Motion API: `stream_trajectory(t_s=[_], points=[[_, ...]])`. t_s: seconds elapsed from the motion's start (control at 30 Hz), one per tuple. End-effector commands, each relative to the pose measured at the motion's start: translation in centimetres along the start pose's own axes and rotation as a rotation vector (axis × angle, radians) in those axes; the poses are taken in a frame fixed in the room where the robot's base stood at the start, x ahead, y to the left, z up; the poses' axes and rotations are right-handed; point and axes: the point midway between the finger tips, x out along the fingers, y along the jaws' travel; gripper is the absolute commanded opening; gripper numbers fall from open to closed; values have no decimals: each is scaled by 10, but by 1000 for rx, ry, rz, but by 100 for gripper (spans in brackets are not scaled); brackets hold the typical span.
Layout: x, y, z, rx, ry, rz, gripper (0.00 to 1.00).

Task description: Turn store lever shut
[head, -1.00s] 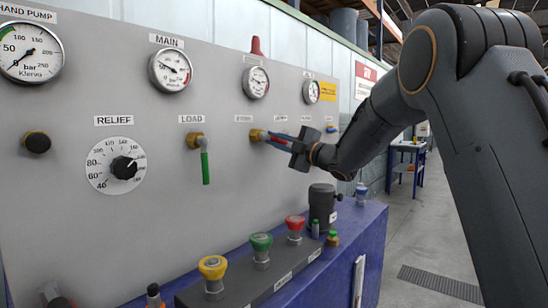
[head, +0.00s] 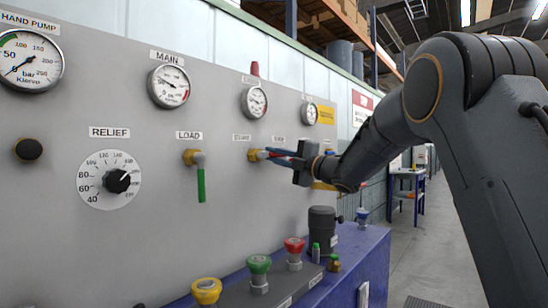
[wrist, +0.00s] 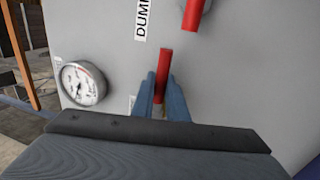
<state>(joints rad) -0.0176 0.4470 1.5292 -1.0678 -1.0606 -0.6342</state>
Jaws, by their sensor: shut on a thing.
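The store lever is a red handle (wrist: 163,66) between my gripper's blue fingers in the wrist view. In the head view its brass valve (head: 254,155) sits on the grey panel, under a small label too blurred to read surely. My gripper (head: 278,155) is shut on the lever, just right of that valve, with the handle pointing roughly sideways to the right. The fingers hide most of the handle in the head view. In the wrist view my gripper (wrist: 163,100) has one finger on each side of the handle, whose end sticks out past them.
A green load lever (head: 201,184) hangs down left of it. Another red handle (wrist: 193,12) shows near a partly cut-off label in the wrist view. Gauges line the panel above. A dark cylinder (head: 322,230) and mushroom buttons (head: 259,265) stand below on the blue bench (head: 362,250).

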Motion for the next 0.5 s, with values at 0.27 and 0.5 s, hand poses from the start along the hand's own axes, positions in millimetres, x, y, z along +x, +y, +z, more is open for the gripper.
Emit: stream_trajectory(t_s=[0.27,0.5], points=[[0,1,0,-1,1,1,32],[-1,0,0,0,0,1,32]])
